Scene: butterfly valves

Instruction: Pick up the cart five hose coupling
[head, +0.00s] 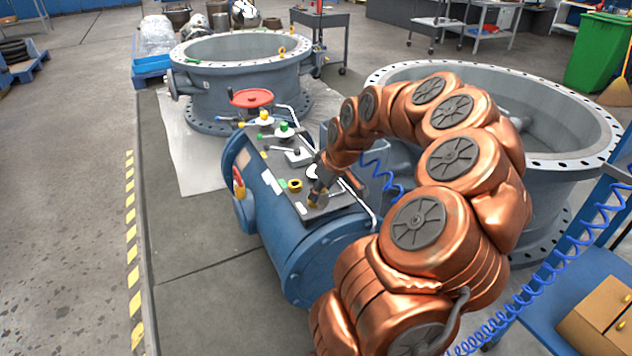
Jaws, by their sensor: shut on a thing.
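My copper-coloured arm curves over from the right, and my gripper (316,196) points down at the near end of the dark top plate (325,211) on a blue cylindrical valve body. The gripper is small in this view and its fingers are partly hidden by the wrist. A small brass-coloured piece, seemingly the hose coupling (312,204), shows at the fingertips, low over the plate. I cannot tell whether it touches the plate.
A yellow-and-black ring (295,185), a red handwheel (251,98) and a green-capped valve (284,128) are on the same plate. Large grey flanged rings stand behind (240,75) and at right (585,135). A blue cart with a cardboard box (603,315) is at lower right.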

